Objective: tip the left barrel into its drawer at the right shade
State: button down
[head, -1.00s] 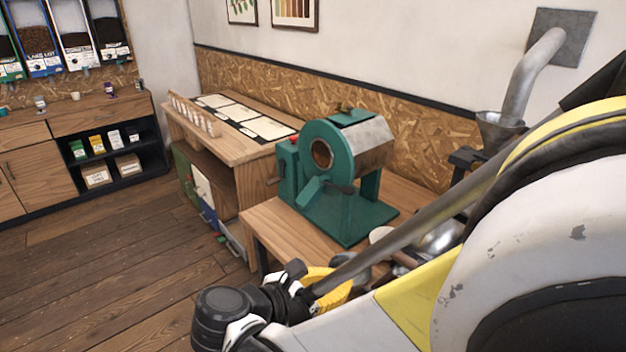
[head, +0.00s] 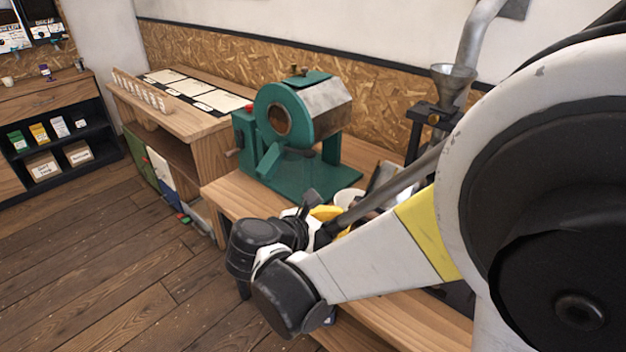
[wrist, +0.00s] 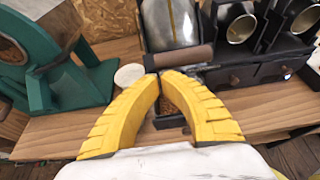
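In the wrist view, the left barrel (wrist: 172,22) is a silver cylinder tipped with a brown handle bar (wrist: 190,58) across its lower end. Below it a pulled-out drawer (wrist: 167,122) holds brown beans, partly hidden by my fingers. My gripper's yellow fingers (wrist: 160,77) have their tips almost together at the left end of the bar; nothing shows between them, and I cannot tell whether they touch the bar. In the head view my gripper (head: 328,212) is mostly hidden by my arm, over the wooden bench.
Two more barrels (wrist: 242,28) (wrist: 304,22) stand to the right over closed drawers (wrist: 232,77). A white cup (wrist: 129,74) stands left of my fingers. The green roaster (head: 301,135) stands on the bench (head: 232,192). A sorting table (head: 205,122) is beyond; the floor at left is clear.

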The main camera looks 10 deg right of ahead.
jog(key=shift+g+y, duration=0.7)
jog(key=shift+y, duration=0.2)
jog(key=shift+w+d+r+p, duration=0.3)
jog(key=shift+r+p, duration=0.3)
jog(key=shift+p, duration=0.3)
jog(key=shift+w+d+r+p, duration=0.2)
jog(key=shift+d+r+p, duration=0.15)
jog(key=shift+r+p, duration=0.45)
jog(key=shift+w+d+r+p, duration=0.25)
jog(key=shift+d+r+p, duration=0.15)
jog(key=shift+p, duration=0.65)
jog(key=w+d+r+g+y+p, duration=0.1)
jog(key=w+d+r+y+p, duration=0.1)
jog(key=d+p, duration=0.1)
jog(key=w+d+r+g+y+p, duration=0.2)
jog(key=w+d+p, duration=0.1)
jog(key=d, duration=0.1)
jog(key=w+d+r+g+y+p, duration=0.1)
jog(key=w+d+r+y+p, duration=0.1)
jog(key=d+p, duration=0.1)
jog(key=shift+w+d+r, duration=0.1)
jog(key=shift+w+d, duration=0.1)
jog(key=shift+w, duration=0.1)
jog(key=shift+w+d, duration=0.7)
jog(key=shift+d, duration=0.25)
jog(key=shift+r, duration=0.1)
